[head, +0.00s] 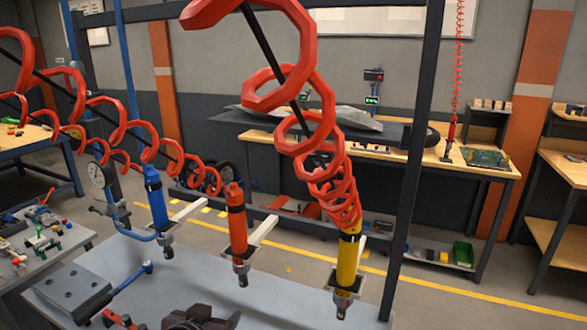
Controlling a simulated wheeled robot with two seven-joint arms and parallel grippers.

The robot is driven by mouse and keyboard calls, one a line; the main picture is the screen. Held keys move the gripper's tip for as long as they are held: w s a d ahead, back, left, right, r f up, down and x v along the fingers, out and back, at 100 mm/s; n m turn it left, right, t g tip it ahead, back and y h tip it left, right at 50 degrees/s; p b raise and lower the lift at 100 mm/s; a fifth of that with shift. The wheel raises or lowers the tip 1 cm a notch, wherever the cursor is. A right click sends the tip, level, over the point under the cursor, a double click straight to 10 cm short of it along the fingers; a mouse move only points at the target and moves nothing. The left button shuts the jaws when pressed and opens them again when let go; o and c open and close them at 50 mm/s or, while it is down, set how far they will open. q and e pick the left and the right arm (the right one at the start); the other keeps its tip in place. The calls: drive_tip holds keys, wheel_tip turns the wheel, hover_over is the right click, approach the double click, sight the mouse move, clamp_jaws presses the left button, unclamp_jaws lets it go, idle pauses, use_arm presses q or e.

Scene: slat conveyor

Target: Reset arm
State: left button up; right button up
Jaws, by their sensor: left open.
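My left gripper (200,318) shows as a dark shape at the bottom edge, left of centre. It is open, and no held object shows in it. Most of it and its arm are cut off by the frame. It is in front of a grey bench top (255,285), below the red hanging tool. I cannot tell its exact height above the bench. My right gripper is not in view.
A blue tool (156,200), a red tool (237,225) and a yellow tool (347,260) stand upright in holders above the bench. Large red coiled hoses (315,80) cross overhead. A dark post (411,165) stands right of them. A cluttered bench (75,238) is at left.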

use_arm(q)
drive_tip(key=s+a+f+g+y, duration=0.1)
drive_tip(key=s+f+g, duration=0.3)
drive_tip(key=s+f, duration=0.45)
drive_tip(key=s+a+f+g, duration=0.1)
drive_tip(key=s+f+g, duration=0.4)
drive_tip(key=s, duration=0.6)
wheel_tip(320, 180, down, 30)
drive_tip(key=s+b, duration=0.1)
drive_tip(key=b, duration=0.1)
drive_tip(key=s+a+f+g+b, duration=0.1)
drive_tip(key=s+a+f+g, duration=0.1)
drive_tip(key=s+f, duration=1.8)
drive_tip(key=shift+s+a+f+m, duration=0.2)
drive_tip(key=shift+a+m, duration=0.2)
drive_tip(key=shift+a, duration=0.3)
